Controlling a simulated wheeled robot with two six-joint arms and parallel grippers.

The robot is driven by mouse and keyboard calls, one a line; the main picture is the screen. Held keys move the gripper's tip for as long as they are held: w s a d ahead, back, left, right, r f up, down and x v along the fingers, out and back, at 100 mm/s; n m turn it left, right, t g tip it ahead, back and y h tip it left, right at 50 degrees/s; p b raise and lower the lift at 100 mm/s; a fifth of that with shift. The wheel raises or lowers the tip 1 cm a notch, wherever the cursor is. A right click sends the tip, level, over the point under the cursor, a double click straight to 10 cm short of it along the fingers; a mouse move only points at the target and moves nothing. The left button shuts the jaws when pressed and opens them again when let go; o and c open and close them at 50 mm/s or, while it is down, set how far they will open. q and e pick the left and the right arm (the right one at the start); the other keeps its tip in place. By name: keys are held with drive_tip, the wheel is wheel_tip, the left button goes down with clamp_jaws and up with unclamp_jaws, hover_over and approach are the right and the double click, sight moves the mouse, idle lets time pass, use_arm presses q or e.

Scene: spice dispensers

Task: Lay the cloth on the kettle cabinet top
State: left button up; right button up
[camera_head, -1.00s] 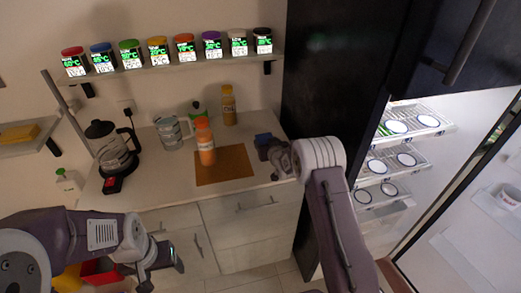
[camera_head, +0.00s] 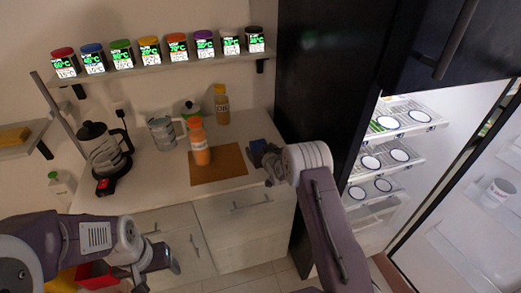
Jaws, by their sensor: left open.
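The kettle cabinet top (camera_head: 150,190) is a pale counter with a black-and-steel kettle (camera_head: 104,148) at its left end. A small dark-blue piece (camera_head: 258,146), which looks like the cloth, is at the counter's right end, against the tip of my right gripper (camera_head: 268,163). The gripper's fingers are partly hidden by its own wrist, so I cannot tell if they are closed on the blue piece. My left gripper (camera_head: 160,266) is open and empty, low in front of the cabinet drawers.
A brown board (camera_head: 222,170) lies mid-counter with an orange bottle (camera_head: 199,143) at its left edge. A steel mug (camera_head: 160,132) and a sauce bottle (camera_head: 222,105) stand behind. A spice shelf (camera_head: 160,64) hangs above. The open fridge (camera_head: 440,160) is at right.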

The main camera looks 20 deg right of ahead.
drive_tip(key=shift+s+r, duration=0.1)
drive_tip(key=shift+r, duration=0.25)
drive_tip(key=v, duration=1.1)
drive_tip(key=shift+s+r+b, duration=0.1)
drive_tip(key=shift+s+b, duration=0.2)
drive_tip(key=shift+s, duration=0.1)
drive_tip(key=s+a+f+g, duration=0.1)
drive_tip(key=s+g, duration=0.5)
drive_tip(key=s, duration=0.9)
drive_tip(key=s+a+f+g, duration=0.1)
drive_tip(key=s+g, duration=0.5)
drive_tip(key=s, duration=0.9)
drive_tip(key=shift+s+a+f+m+g, duration=0.2)
drive_tip(key=shift+s+f+m+g, duration=0.1)
drive_tip(key=shift+s, duration=0.1)
